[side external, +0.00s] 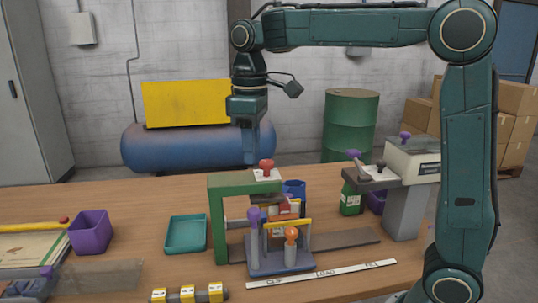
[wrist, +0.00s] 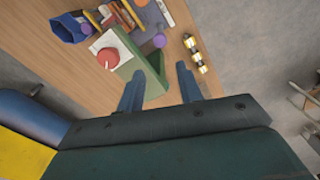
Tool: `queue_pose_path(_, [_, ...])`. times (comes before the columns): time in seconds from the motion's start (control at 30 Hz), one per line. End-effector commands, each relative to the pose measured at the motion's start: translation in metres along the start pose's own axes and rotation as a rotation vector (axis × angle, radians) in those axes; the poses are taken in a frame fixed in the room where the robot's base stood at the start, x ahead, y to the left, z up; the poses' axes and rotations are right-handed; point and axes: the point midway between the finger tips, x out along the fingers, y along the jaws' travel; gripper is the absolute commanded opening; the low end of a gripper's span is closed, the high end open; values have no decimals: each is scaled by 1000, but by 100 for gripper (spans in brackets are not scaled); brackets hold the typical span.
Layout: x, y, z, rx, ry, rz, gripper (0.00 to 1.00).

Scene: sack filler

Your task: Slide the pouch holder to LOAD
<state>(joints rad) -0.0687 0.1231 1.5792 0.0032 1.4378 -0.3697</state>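The pouch holder (side external: 280,262) is a grey-blue carriage with upright posts, a purple knob (side external: 253,217), an orange knob (side external: 291,233) and a yellow bar across its top. It sits on a dark rail (side external: 345,239) near the CLIP end of the white label strip (side external: 322,273), which reads CLIP, LOAD, FILL. My gripper (side external: 250,158) hangs above the green frame (side external: 217,220), higher than the holder and apart from it. In the wrist view my gripper (wrist: 158,78) has its two fingers spread with nothing held. The holder is only partly visible there, near the top edge.
The green frame with a red knob (side external: 266,166) stands behind and left of the holder. A blue cup (side external: 294,188) is behind it. A teal tray (side external: 186,233) and purple bin (side external: 90,232) are left. The filler machine (side external: 408,185) stands right. Yellow-labelled cylinders (side external: 187,293) lie in front.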

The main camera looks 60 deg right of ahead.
Motion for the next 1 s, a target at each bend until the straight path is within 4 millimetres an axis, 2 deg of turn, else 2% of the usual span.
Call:
queue_pose_path(0.13, [0, 0, 0, 0, 0, 0, 38])
queue_pose_path(0.2, [0, 0, 0, 3, 0, 0, 49])
queue_pose_path(0.37, [1, 0, 0, 53, -1, 0, 49])
queue_pose_path(0.7, [4, 0, 1, 309, -2, -1, 49])
queue_pose_path(1.0, [5, 0, 1, 350, -2, -1, 49])
